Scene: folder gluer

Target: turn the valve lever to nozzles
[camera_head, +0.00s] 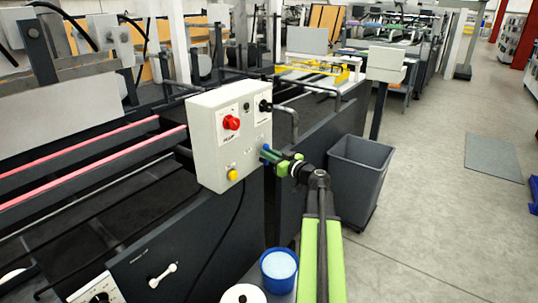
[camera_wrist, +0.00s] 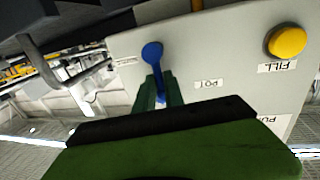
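In the head view my gripper (camera_head: 270,156) is at the box's right side, and the lever is mostly hidden.
A yellow button (camera_wrist: 288,42) with a "FILL" label is on the same face. The box front has a red knob (camera_head: 231,123) and a yellow button (camera_head: 233,174). A grey bin (camera_head: 358,175) stands right of my arm. Open floor lies farther right.

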